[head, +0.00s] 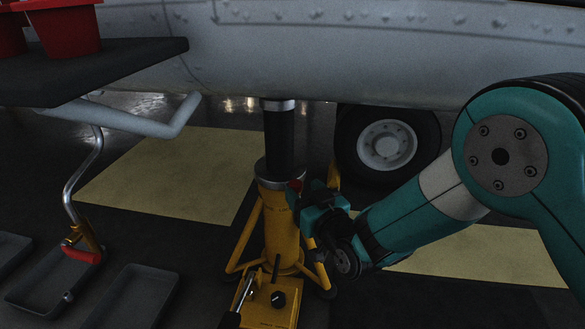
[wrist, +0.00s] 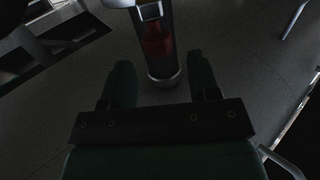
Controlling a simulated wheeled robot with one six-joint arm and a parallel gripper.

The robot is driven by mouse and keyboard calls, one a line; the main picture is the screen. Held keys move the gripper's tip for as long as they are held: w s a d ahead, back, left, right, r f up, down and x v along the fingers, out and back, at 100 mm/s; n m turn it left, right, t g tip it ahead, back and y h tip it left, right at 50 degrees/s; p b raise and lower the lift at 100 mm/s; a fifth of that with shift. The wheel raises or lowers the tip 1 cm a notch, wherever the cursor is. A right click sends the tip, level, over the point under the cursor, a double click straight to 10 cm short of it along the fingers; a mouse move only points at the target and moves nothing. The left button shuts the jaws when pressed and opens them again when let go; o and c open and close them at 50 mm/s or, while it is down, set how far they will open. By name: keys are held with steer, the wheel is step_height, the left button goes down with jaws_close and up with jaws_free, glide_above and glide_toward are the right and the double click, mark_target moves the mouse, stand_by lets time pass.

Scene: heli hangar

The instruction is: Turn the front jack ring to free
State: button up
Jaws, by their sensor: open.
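The front jack is a yellow tripod jack (head: 280,228) with a dark ram (head: 279,140) rising to the aircraft belly. A grey ring (head: 267,179) sits around the top of its yellow body. A small red part (head: 296,185) shows at the ring's right side, beside my gripper (head: 303,194). My gripper is at the right of the jack's upper body and partly hides it. In the wrist view my gripper (wrist: 161,66) is open, with a grey upright piece bearing a red part (wrist: 158,40) seen between and beyond the fingers. Contact cannot be told.
The jack's yellow base carries a pump with a handle (head: 240,298) and black knob (head: 279,299). A dark shelf with red bins (head: 62,28) overhangs at upper left. Grey trays (head: 130,298) lie on the floor at left. An aircraft wheel (head: 387,146) stands behind.

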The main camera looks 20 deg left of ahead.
mark_target(299, 184)
steer(key=b+x, duration=0.1)
steer(key=x, duration=0.1)
steer(key=b+x, duration=0.1)
steer(key=x, duration=0.1)
steer(key=shift+w+a+f, duration=0.2)
steer(key=shift+w+a, duration=0.05)
steer(key=shift+w+a+r, duration=0.2)
steer(key=shift+w+a, duration=0.25)
steer(key=shift+a, duration=0.1)
steer(key=shift+c, duration=0.4)
jaws_close()
steer(key=shift+d, duration=0.1)
